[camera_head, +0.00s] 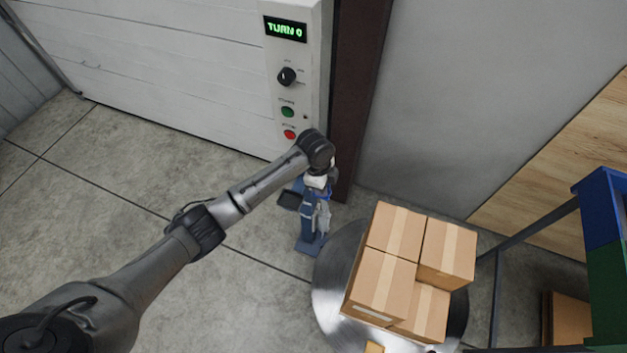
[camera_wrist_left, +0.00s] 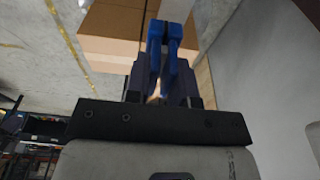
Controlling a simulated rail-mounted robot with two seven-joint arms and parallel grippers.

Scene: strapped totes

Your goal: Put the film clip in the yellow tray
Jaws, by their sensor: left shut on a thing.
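In the left wrist view the dark fingers of my left gripper (camera_wrist_left: 164,84) are shut on a blue two-pronged piece, which looks like the film clip (camera_wrist_left: 157,45). Its prongs point away from the palm, and a pale grey strip shows just beyond them. I cannot make out a yellow tray in either view. My right gripper is not in view.
A control panel (camera_head: 296,80) with a green "TURN 0" display stands behind. The floor at left is clear.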

